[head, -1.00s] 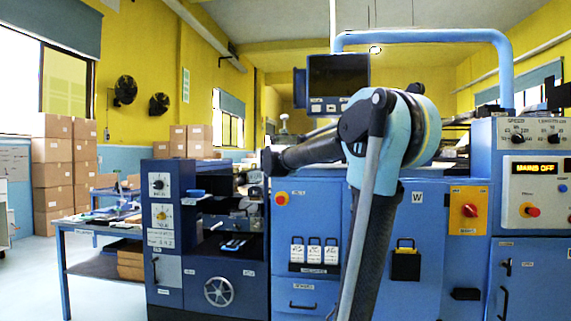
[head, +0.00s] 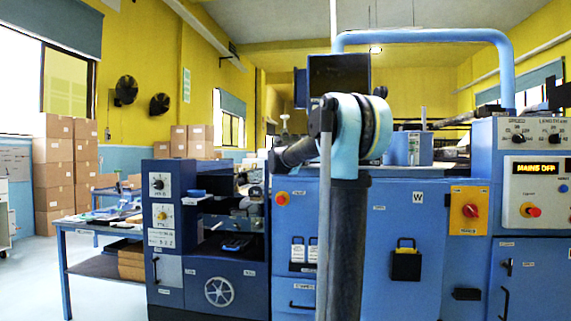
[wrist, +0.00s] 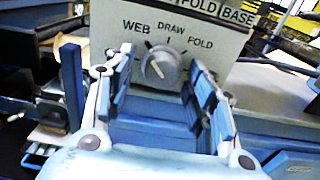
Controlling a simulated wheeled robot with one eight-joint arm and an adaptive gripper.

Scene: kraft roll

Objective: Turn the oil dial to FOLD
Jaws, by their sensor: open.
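In the wrist view the grey round dial (wrist: 160,66) sits on a pale panel (wrist: 118,20) marked WEB, DRAW and FOLD from left to right. A white mark shows on its face, but I cannot tell for sure which word it points at. My gripper (wrist: 161,66) is open, with one blue-padded finger on the left of the dial and one on the right. The fingertips look close to it; contact cannot be made out. In the head view my arm stands in front of the blue machine, and neither the gripper nor this dial can be made out.
A dark blue cabinet (head: 217,268) with two other dials and a handwheel stands at left of the machine (head: 405,215).

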